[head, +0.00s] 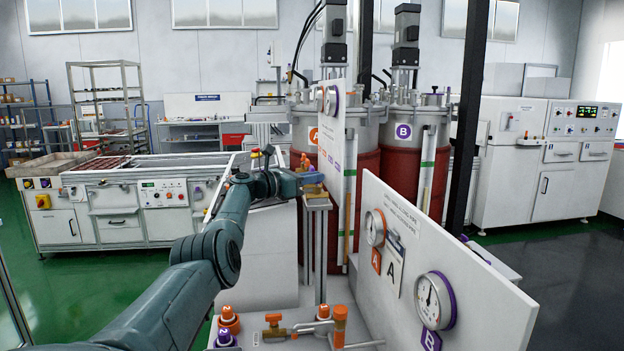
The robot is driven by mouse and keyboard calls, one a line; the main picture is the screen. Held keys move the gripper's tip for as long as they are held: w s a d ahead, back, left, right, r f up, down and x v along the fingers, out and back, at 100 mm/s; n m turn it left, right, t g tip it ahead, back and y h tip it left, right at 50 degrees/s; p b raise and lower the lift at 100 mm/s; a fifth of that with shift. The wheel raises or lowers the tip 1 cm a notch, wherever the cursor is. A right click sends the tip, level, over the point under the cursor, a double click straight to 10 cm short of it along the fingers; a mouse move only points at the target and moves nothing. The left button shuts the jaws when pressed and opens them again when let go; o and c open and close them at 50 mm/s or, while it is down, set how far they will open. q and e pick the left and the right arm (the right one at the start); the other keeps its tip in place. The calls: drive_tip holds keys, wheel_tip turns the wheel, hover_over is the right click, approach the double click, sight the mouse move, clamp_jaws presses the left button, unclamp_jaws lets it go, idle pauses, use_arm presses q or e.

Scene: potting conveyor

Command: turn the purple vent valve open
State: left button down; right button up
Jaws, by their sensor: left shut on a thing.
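My left gripper (309,179) is at the top of a grey post stand, near the middle of the picture. A small orange part (305,161) shows just above the fingers. My right gripper is not in view.
A white panel (430,262) with two gauges stands to the right of the post stand. Below are an orange valve (274,325), an orange knob (228,318) and a purple knob (223,338). Red tanks (365,195) stand behind. Green floor at left is clear.

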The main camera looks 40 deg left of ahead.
use_arm(q)
drive_tip(key=shift+d+f, duration=0.1)
drive_tip(key=shift+f, duration=0.05)
drive_tip(key=c, duration=1.5)
unclamp_jaws()
drive_tip(key=shift+s, duration=0.15)
drive_tip(key=shift+s+a, duration=0.35)
drive_tip(key=shift+s, duration=0.15)
drive_tip(key=b+v, duration=0.1)
drive_tip(key=v, duration=1)
drive_tip(key=shift+s, duration=0.4)
